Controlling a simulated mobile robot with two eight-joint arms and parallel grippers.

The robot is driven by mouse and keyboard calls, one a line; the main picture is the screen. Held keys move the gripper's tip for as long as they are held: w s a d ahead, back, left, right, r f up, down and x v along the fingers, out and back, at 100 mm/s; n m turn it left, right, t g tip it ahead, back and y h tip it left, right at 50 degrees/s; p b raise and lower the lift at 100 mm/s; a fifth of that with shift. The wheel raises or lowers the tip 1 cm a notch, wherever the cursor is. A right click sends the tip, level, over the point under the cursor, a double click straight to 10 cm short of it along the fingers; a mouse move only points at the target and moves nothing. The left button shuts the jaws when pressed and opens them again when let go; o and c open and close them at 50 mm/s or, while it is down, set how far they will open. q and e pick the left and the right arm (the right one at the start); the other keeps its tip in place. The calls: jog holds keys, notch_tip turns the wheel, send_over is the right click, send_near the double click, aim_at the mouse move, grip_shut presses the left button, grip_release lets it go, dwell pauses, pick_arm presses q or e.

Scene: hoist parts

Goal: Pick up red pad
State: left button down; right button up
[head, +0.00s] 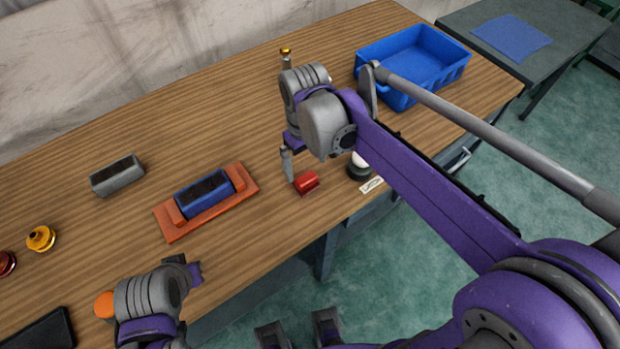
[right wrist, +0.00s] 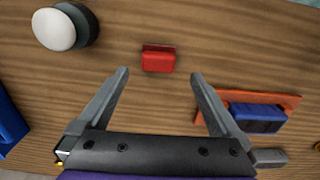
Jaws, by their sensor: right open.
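The red pad (head: 306,183) is a small red block lying on the wooden table near its front edge. In the right wrist view the red pad (right wrist: 158,60) lies just beyond the fingertips, roughly centred between them. My right gripper (head: 288,165) is above the table, just left of the pad in the head view. In the right wrist view my right gripper (right wrist: 160,75) is open, with nothing between its fingers. My left gripper (head: 190,272) is at the table's front edge, lower left; its jaw opening cannot be made out.
An orange holder (head: 240,197) with a blue block (head: 204,193) lies left of the pad. A white-topped round object (right wrist: 55,28) stands nearby. A grey block (head: 117,175), yellow wheel (head: 41,238) and blue crate (head: 457,66) are farther off. Table between is bare.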

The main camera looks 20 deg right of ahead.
aim_at(306, 178)
jog(key=f, duration=0.7)
jog(key=shift+w+f, duration=0.3)
jog(key=shift+f, duration=0.05)
jog(key=shift+c, duration=0.3)
jog(key=c, duration=1.2)
